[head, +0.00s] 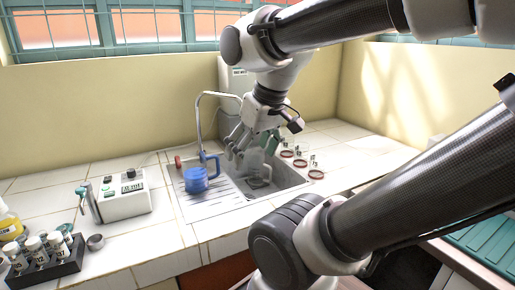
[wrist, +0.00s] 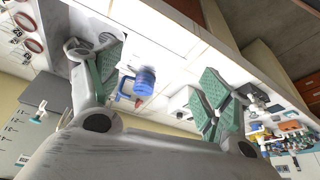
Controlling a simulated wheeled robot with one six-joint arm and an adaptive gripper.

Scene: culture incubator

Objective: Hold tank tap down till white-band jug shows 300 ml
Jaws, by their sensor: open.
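The tank (head: 235,75), pale with a label, stands against the back wall, partly hidden by my arm. A grey panel with a small white-and-green fitting (wrist: 39,114) shows at the left in the wrist view; I cannot tell if the fitting is the tank tap. A clear jug (head: 257,180) stands in the sink under my gripper; its band and level cannot be read. A blue jug (head: 196,181) stands on the drainboard, also in the wrist view (wrist: 145,80). My gripper (head: 254,143) is open above the sink, its green-padded fingers wide apart and empty in the wrist view (wrist: 162,70).
A curved faucet (head: 199,118) rises behind the blue jug. Several red-rimmed dishes (head: 301,163) line the counter right of the sink. A white instrument box (head: 124,196) and a dark rack of bottles (head: 45,262) stand left. The counter between box and drainboard is clear.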

